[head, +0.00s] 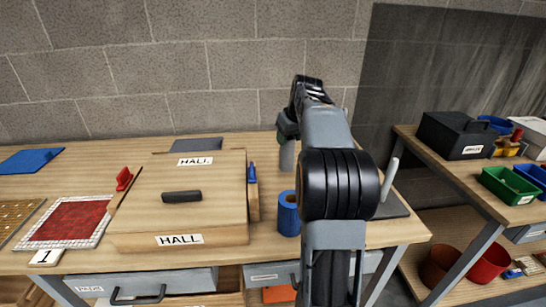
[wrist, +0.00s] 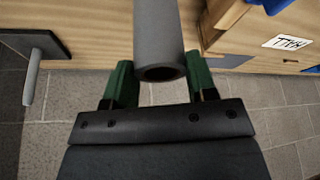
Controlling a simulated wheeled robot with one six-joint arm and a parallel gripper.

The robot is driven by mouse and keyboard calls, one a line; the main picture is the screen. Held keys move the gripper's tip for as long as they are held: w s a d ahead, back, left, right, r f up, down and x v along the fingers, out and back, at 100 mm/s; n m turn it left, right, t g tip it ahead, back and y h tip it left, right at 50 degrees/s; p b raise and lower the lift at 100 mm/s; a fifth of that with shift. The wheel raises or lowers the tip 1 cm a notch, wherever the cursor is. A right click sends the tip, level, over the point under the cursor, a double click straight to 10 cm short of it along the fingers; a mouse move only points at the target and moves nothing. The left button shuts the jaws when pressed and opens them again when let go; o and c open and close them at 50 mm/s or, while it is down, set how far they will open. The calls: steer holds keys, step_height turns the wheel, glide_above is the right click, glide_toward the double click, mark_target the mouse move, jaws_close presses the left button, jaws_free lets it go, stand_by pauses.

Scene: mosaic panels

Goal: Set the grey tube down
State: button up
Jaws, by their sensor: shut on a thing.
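The grey tube (head: 287,156) hangs upright below my gripper (head: 288,130), over the back part of the table (head: 225,256). In the wrist view the tube (wrist: 158,35) shows its open hollow end between the two green fingers of my gripper (wrist: 160,84). My gripper is shut on it. In the head view my arm hides part of the gripper, and I cannot tell whether the tube's lower end touches the table.
A wooden HALL box (head: 180,215) stands left of the tube. A blue tube (head: 288,218) stands in front. A light peg (head: 390,178) rises from a dark plate (head: 394,207) at the right. A red mosaic panel (head: 72,220) lies left; a shelf (head: 440,155) stands right.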

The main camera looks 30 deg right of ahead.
mark_target(290, 155)
steer(key=shift+f+b, duration=0.3)
steer(key=shift+f, duration=3.8)
steer(key=o, duration=1.1)
steer(key=shift+o, duration=0.2)
steer(key=v, duration=1.2)
steer(key=s+a+f, duration=0.3)
steer(key=a, duration=0.5)
steer(key=s+a+f, duration=0.3)
steer(key=a, duration=0.6)
steer(key=s+a+f+g, duration=0.1)
steer(key=s+a+f, duration=0.7)
steer(key=s, duration=0.3)
steer(key=shift+a+f+n+p, duration=0.3)
steer(key=shift+f+p, duration=0.05)
steer(key=shift+f, duration=0.4)
